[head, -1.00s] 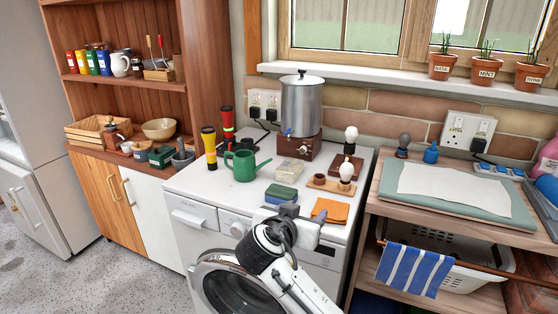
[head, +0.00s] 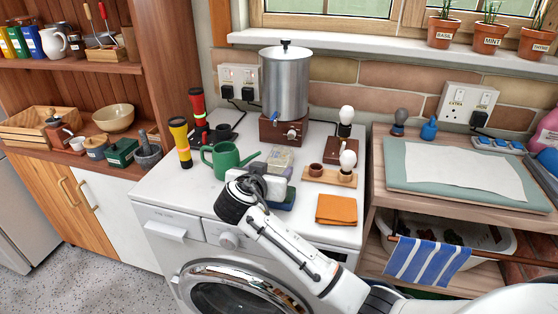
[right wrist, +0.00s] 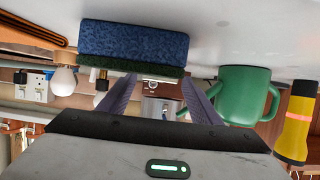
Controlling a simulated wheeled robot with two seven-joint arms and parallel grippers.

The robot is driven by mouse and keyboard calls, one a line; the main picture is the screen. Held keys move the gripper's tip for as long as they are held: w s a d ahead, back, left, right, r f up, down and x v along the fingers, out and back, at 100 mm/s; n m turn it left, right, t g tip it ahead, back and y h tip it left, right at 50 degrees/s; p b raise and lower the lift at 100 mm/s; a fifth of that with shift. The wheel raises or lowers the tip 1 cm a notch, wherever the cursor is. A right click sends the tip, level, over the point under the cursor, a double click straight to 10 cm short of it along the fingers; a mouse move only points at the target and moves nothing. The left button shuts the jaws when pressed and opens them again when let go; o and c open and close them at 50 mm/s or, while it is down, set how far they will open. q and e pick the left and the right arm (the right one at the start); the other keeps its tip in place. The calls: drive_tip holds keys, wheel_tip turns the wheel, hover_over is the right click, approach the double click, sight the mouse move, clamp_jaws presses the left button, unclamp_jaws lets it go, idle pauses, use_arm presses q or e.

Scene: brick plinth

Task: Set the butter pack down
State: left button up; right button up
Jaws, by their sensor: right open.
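A pale, partly see-through pack (head: 279,158) lies on the white washing machine top, behind my right gripper; it may be the butter pack, but I cannot read a label. My right gripper (head: 260,171) is low over the machine's front part, beside a blue and dark green sponge (head: 286,199), which it partly covers. In the right wrist view, which is upside down, the fingers (right wrist: 158,98) are spread with nothing held between them. The sponge (right wrist: 133,42) shows beyond the fingers there, and the pack cannot be made out. My left gripper is not in view.
A green watering can (head: 226,162) stands close left of the gripper, with a yellow torch (head: 180,142) farther left. A metal urn (head: 284,85) stands behind. A bulb board (head: 330,176) and folded orange cloth (head: 337,209) lie right. The machine's front left top is clear.

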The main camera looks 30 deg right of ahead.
sight(275, 167)
drive_tip(key=x, duration=0.5)
drive_tip(key=shift+r, duration=0.15)
drive_tip(key=c, duration=1.1)
